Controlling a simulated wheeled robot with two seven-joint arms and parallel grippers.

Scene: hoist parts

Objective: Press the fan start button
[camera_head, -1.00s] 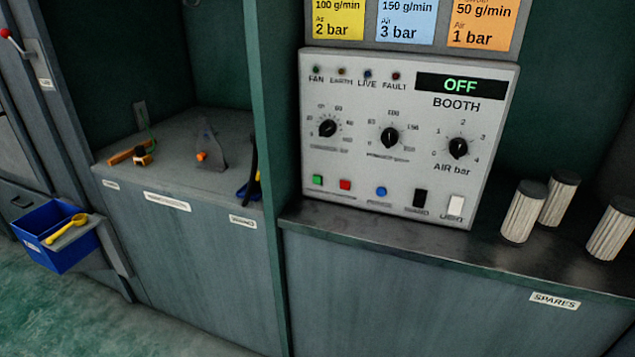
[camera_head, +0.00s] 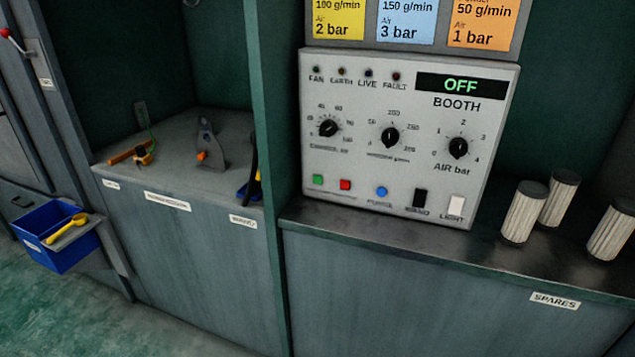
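The white control panel (camera_head: 330,165) stands upright on the right-hand counter. A green button (camera_head: 318,180) sits at its lower left, beside a red button (camera_head: 345,184) and a blue button (camera_head: 381,191). The writing under the green and red buttons is too small to read. A small indicator lamp (camera_head: 317,70) marked FAN is at the top left and looks dark. The display (camera_head: 460,85) reads OFF above the word BOOTH. Neither of my grippers is in view.
White ribbed cylinders (camera_head: 525,212) stand right of the panel, near a SPARES label (camera_head: 555,300). A green post (camera_head: 270,170) divides the bays. The left counter (camera_head: 185,180) holds tools. A blue bin (camera_head: 50,255) hangs at left. The counter strip before the panel is clear.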

